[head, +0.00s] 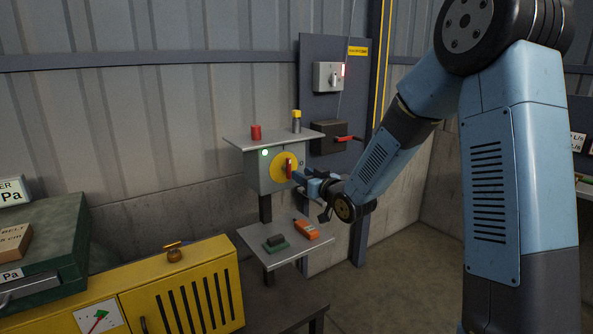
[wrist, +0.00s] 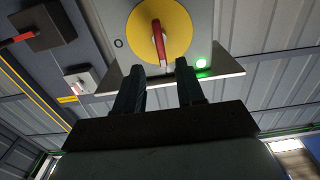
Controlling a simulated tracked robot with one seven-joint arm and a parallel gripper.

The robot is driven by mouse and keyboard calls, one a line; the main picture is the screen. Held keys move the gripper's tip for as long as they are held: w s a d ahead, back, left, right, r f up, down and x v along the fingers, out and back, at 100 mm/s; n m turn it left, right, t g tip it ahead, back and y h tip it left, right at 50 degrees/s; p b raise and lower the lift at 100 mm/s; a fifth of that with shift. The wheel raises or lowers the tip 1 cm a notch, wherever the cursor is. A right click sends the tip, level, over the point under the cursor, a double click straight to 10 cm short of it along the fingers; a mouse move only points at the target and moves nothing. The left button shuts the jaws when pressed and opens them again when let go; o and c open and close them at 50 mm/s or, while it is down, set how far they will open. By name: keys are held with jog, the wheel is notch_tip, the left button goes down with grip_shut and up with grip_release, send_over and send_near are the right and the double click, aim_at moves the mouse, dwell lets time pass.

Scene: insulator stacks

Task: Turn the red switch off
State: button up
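The red switch (head: 289,168) is a red handle on a yellow disc (wrist: 181,27) on the front of a grey box (head: 258,180). In the head view it stands about upright. An "O" mark (wrist: 118,43) is beside the disc, and the handle does not point at it. A green lamp (head: 264,152) on the box is lit and also shows in the wrist view (wrist: 201,63). My gripper (wrist: 159,67) is open in front of the disc. The handle's end (wrist: 161,60) appears between the fingertips; contact cannot be told.
A shelf above the box holds a red cylinder (head: 256,132) and a yellow-topped one (head: 296,121). A lower shelf (head: 272,255) holds an orange device (head: 306,230). A dark box with a red lever (head: 349,138) and a grey switch box (head: 327,76) are on the panel.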

aim_at(290, 167)
jog(key=x, duration=0.6)
jog(key=shift+w+a, duration=0.15)
jog(key=shift+a, duration=0.05)
